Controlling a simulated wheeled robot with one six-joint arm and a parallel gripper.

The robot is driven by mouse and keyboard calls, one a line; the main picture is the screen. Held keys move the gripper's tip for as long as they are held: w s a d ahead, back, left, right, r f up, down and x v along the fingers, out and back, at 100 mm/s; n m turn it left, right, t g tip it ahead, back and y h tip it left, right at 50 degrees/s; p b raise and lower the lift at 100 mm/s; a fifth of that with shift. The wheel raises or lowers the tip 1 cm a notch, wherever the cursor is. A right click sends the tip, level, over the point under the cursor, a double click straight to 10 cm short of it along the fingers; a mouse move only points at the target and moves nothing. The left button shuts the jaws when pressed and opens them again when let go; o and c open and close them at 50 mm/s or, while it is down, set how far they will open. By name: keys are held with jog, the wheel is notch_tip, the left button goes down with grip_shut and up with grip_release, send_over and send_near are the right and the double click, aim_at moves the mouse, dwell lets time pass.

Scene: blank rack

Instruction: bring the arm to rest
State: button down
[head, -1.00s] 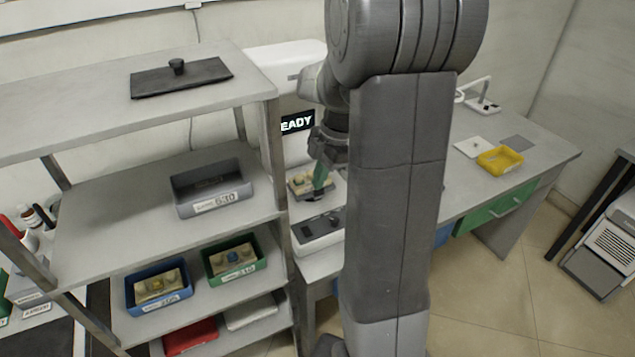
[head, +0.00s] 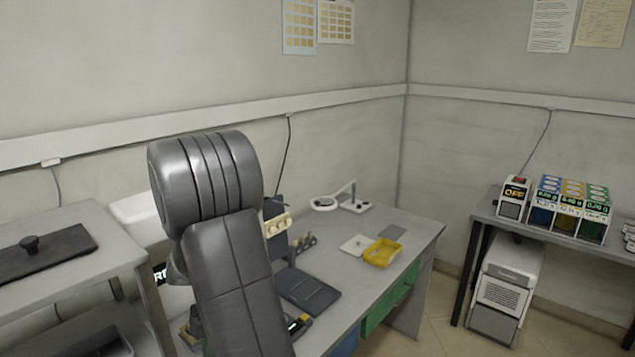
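My arm (head: 230,265) stands in the lower left of the head view, a thick grey link with a rounded, ribbed joint on top. My gripper does not show; the arm hides the area where it would be. I cannot tell whether it holds anything. Behind the arm, a white machine (head: 133,208) is partly visible, with only a sliver of its dark display showing.
A side table (head: 480,212) with colored dispensers (head: 568,207) stands at right. Floor is open between.

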jog(key=a+b+v, duration=0.1)
jog(key=v, duration=0.5)
jog(key=shift+d+r, duration=0.2)
jog(key=shift+d, duration=0.1)
